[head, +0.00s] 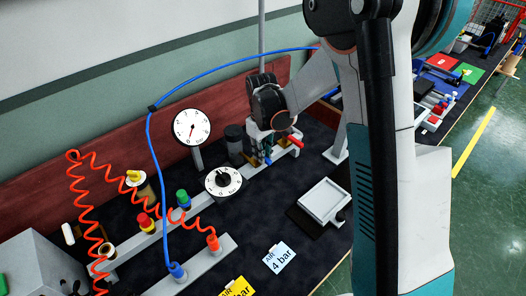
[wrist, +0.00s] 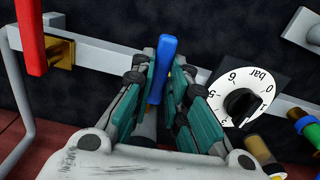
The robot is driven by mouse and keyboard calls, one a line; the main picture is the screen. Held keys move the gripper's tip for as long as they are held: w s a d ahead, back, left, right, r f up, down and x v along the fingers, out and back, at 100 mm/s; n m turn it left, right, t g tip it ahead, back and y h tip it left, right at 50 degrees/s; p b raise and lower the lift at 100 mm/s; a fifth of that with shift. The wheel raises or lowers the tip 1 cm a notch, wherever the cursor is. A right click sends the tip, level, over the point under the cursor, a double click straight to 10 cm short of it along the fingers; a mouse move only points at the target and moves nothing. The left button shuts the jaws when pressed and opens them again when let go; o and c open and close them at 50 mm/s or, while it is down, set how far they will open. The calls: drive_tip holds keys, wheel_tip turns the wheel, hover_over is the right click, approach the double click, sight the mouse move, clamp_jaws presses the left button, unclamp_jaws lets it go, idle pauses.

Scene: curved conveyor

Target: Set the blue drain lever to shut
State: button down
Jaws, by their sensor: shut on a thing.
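The blue drain lever (wrist: 162,58) stands between the two teal finger pads of my gripper (wrist: 163,80) in the wrist view. The gripper is shut on it, and the lever's blue tip sticks out past the fingers. The lever's lower part and pivot are largely hidden by the fingers. In the head view my gripper (head: 263,148) is at the far end of the grey rail, with only a little blue of the lever showing beside it.
A red lever (wrist: 30,35) on a brass fitting is close by on the same rail (wrist: 100,47). A white bar dial with a black knob (wrist: 240,102) sits on the other side. A round gauge (head: 192,127), a blue hose (head: 152,140) and coiled orange hose (head: 87,205) stand nearby. A white tray (head: 325,203) lies to the right.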

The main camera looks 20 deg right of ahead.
drive_tip(key=shift+a+m, duration=0.1)
drive_tip(key=shift+m, duration=0.3)
drive_tip(key=c, duration=1.6)
unclamp_jaws()
drive_tip(key=shift+o, duration=0.2)
drive_tip(key=shift+r, duration=0.1)
wheel_tip(320, 180, up, 12)
drive_tip(key=shift+s, duration=0.1)
